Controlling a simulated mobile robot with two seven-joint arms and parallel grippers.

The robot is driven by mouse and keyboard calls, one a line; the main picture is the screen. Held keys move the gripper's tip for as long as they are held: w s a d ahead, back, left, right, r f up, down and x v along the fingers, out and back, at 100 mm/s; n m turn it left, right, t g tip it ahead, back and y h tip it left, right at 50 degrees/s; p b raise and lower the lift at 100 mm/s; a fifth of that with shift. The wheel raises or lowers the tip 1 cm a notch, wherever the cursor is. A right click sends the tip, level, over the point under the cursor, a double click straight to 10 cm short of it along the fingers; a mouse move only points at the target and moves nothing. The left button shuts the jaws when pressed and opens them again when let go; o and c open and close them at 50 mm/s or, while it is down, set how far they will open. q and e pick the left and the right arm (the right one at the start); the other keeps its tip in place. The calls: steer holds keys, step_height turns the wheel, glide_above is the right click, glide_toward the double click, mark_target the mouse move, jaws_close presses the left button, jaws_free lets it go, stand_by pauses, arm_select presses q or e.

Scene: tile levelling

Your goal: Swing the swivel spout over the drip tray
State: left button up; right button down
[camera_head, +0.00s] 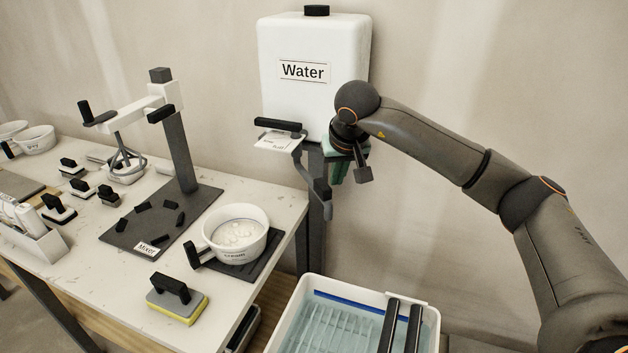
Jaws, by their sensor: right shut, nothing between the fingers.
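The grey swivel spout (311,175) hangs below the white water tank (313,75), bending down at its end, to the right of the table's edge. My right gripper (340,178) is shut and empty, just right of the spout, in front of the tank's lower right corner. Whether it touches the spout I cannot tell. A dark flat tray (262,268), which looks like the drip tray, lies at the table's right edge. A white bowl (236,238) with pale contents stands on it. The spout's end is to the right of this tray. My left gripper is out of view.
A mixer stand (180,150) rises left of the bowl. A yellow-and-grey sponge float (176,300) lies at the table's front. A white tub (290,325) of water with dark rollers stands below right. A small black-handled shelf (280,140) juts out under the tank.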

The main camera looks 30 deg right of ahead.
mark_target(317, 191)
steer(key=shift+a+r+p, duration=0.1)
steer(key=shift+a+p, duration=0.2)
steer(key=shift+a, duration=0.7)
steer(key=shift+w+a, duration=0.1)
steer(key=shift+a, duration=1.1)
steer(key=shift+w+a+p, duration=0.2)
steer(key=shift+a, duration=0.5)
steer(key=shift+w+a+p, duration=0.25)
steer(key=shift+a, duration=0.4)
steer(key=shift+w+a+p, duration=0.2)
steer(key=shift+a, duration=0.5)
